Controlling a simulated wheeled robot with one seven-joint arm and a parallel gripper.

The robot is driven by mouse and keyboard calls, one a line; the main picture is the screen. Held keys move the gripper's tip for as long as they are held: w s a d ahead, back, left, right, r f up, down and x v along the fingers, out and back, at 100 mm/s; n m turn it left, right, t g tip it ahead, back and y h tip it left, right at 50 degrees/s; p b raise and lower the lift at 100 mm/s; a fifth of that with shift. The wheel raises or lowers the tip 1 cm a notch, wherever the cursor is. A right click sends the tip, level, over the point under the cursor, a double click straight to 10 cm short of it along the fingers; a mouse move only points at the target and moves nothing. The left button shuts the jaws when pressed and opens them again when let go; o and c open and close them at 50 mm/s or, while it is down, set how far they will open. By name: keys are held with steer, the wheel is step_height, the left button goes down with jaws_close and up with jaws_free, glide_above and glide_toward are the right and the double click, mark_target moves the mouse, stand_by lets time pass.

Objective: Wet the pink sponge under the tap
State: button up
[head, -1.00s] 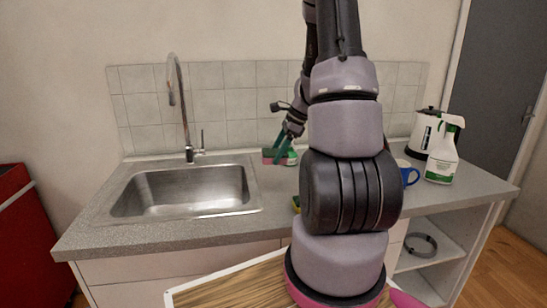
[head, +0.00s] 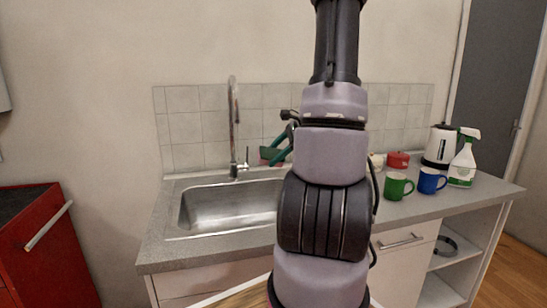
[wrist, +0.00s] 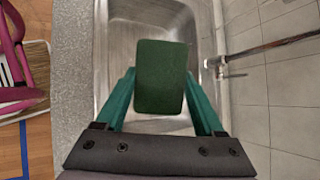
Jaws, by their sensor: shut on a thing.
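My gripper (wrist: 160,95) is shut on the sponge (wrist: 160,76). Its green face fills the space between the teal fingers in the wrist view. The pink part is hidden there. In the head view the sponge (head: 266,153) shows only as a small green and dark patch beside my gripper (head: 276,151), right of the tap. The tap (head: 234,125) stands behind the steel sink (head: 215,207). In the wrist view the sponge is above the sink (wrist: 118,35), and the tap (wrist: 270,47) is to its right, apart from it. No running water shows.
A green mug (head: 396,187), blue mug (head: 429,181), red pot (head: 398,160), kettle (head: 440,147) and spray bottle (head: 462,163) stand on the right of the counter (head: 470,197). A red cabinet (head: 45,250) is at the left. My arm hides the counter's middle.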

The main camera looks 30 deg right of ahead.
steer(key=w+a+f, duration=0.1)
steer(key=w, duration=0.5)
steer(key=w+a+f, duration=0.1)
steer(key=w, duration=0.6)
steer(key=shift+w+a+f, duration=0.15)
steer(key=shift+a+f, duration=0.15)
steer(key=shift+f, duration=0.05)
stand_by(0.5)
steer(key=shift+s+d, duration=0.25)
steer(key=shift+s, duration=1.05)
steer(key=shift+s+d, duration=0.3)
steer(key=shift+s, duration=1.05)
steer(key=shift+s+d, duration=0.25)
steer(key=shift+s, duration=1.05)
steer(key=shift+s+d+r, duration=0.25)
steer(key=shift+s+r, duration=0.75)
steer(key=shift+s, duration=0.25)
steer(key=shift+s+d+r, duration=0.25)
steer(key=shift+s+r, duration=0.75)
steer(key=shift+s, duration=0.2)
